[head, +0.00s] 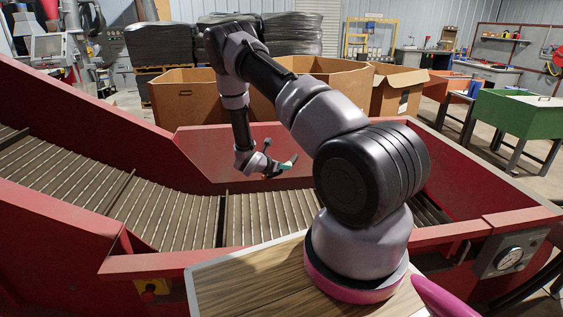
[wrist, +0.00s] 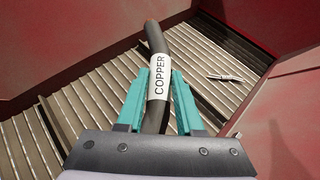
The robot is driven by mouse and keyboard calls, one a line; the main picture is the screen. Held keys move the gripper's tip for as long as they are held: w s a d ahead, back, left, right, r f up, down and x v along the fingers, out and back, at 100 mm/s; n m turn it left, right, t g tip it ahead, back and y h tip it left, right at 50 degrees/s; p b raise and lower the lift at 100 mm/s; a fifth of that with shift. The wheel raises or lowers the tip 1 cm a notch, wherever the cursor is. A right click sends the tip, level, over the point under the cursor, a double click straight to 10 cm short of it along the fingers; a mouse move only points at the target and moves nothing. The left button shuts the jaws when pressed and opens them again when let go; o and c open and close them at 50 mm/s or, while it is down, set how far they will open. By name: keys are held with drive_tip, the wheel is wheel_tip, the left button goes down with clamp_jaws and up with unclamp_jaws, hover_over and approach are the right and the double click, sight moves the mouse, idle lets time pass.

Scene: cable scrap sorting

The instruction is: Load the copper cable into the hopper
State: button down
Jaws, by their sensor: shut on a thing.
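My gripper (head: 282,166) is over the red-walled slatted conveyor in the head view. In the wrist view its teal fingers (wrist: 159,95) are shut on the copper cable (wrist: 156,37), a dark, slightly bent piece. A white label on the cable reads "COPPER". The cable's far end shows a copper-coloured tip. Its near end is hidden behind the gripper body. The cable is too small to make out clearly in the head view. I cannot tell which part of the red machine is the hopper.
The slatted conveyor (head: 160,209) runs between red side walls (head: 80,105) below my gripper. A small light-coloured scrap (wrist: 225,78) lies on the slats. Cardboard boxes (head: 185,97) stand behind the far wall. A green bin (head: 515,118) stands at the right.

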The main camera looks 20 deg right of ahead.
drive_tip(key=shift+d+f, duration=0.15)
drive_tip(key=shift+f, duration=1.15)
drive_tip(key=shift+c, duration=2.3)
unclamp_jaws()
drive_tip(key=v, duration=1)
drive_tip(key=shift+a+r, duration=0.15)
drive_tip(key=shift+a, duration=0.2)
drive_tip(key=shift+s, duration=0.15)
